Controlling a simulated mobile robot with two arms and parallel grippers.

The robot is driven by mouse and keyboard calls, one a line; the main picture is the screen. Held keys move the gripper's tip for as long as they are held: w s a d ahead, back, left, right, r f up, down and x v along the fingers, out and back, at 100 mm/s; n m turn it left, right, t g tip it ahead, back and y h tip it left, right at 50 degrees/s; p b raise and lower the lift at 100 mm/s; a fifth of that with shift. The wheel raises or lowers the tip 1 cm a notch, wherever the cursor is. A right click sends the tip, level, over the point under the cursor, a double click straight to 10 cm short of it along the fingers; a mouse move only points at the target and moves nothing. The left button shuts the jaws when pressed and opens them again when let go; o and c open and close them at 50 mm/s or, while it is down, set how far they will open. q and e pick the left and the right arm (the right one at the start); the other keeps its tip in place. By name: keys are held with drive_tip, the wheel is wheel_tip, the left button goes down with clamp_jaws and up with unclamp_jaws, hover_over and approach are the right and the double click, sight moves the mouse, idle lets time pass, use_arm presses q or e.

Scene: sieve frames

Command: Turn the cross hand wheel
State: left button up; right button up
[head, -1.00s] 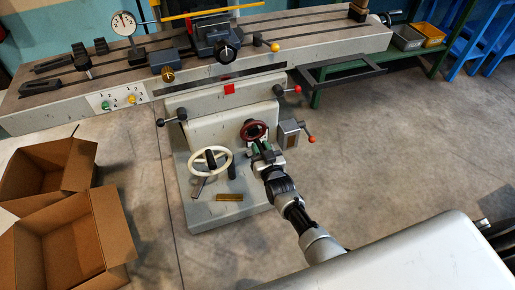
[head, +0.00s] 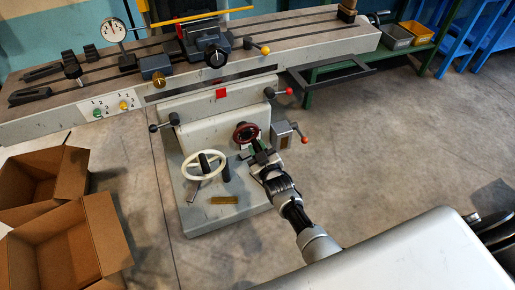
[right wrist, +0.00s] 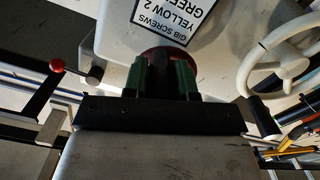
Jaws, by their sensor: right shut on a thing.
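A dark red hand wheel (head: 246,132) sits on the front of the grey machine pedestal. A larger cream hand wheel (head: 189,173) is to its lower left, and shows at the right of the right wrist view (right wrist: 250,62). The frames do not settle which one is the cross wheel. My right gripper (head: 261,149) is at the lower edge of the red wheel. In the right wrist view its green-padded fingers (right wrist: 160,76) are closed around a dark part in front of the red rim (right wrist: 163,52); the fingers hide most of it. My left gripper is not in view.
A grey box with a red-knobbed lever (head: 304,139) is just right of the red wheel. Another red-knobbed lever (head: 289,91) is above. A label (right wrist: 185,22) is beside the wheel. Open cardboard boxes (head: 62,250) stand at left. The floor at right is clear.

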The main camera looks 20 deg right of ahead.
drive_tip(key=shift+f, duration=0.1)
drive_tip(key=o, duration=0.9)
drive_tip(key=s, duration=0.7)
drive_tip(key=s+p, duration=0.1)
drive_tip(key=s, duration=0.3)
drive_tip(key=shift+d, duration=0.25)
drive_tip(key=shift+w, duration=0.1)
